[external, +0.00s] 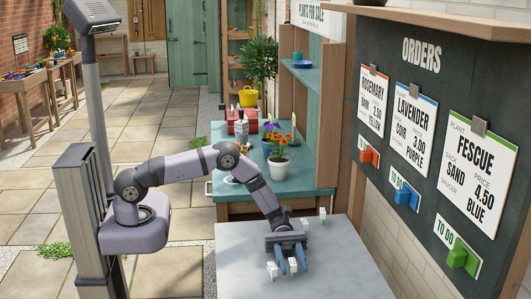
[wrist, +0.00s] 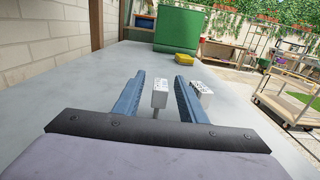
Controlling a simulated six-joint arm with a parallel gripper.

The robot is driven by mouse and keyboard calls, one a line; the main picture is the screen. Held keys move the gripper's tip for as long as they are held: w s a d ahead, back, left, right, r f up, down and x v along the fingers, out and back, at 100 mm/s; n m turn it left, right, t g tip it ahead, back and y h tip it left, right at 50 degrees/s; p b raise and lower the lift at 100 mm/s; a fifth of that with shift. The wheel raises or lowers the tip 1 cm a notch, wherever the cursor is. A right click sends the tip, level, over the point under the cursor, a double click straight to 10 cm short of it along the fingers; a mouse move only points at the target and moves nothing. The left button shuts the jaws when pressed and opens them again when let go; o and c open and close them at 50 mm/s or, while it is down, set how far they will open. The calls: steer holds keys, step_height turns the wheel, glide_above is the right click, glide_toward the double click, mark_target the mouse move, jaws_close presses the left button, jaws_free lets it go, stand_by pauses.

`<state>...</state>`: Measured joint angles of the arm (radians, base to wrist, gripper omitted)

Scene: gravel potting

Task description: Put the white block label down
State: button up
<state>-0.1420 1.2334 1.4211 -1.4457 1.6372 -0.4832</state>
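A white block label (wrist: 160,94) with dark print stands between the two fingers of my gripper (wrist: 158,80) in the wrist view. Gaps show on both sides of it, so the fingers look open around it and apart from it. A thin stem shows below it. A second white block label (wrist: 202,92) is just outside the right finger. In the external view my gripper (external: 291,262) is low over the grey table (external: 345,270), with one white block between its fingers (external: 293,265) and another beside them (external: 272,269). Whether the label between the fingers touches the table is unclear.
Two more white blocks (external: 305,223) (external: 322,213) are on the table behind my gripper. A yellow block (wrist: 186,57) and a green box (wrist: 180,30) are farther along the table. A potted flower (external: 278,166) stands on the teal bench. The orders board (external: 445,110) is at right.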

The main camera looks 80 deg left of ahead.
mark_target(293, 263)
steer(key=shift+d, duration=0.2)
jaws_close()
steer(key=shift+r, duration=0.15)
steer(key=shift+r+b, duration=0.6)
steer(key=shift+r, duration=4.3)
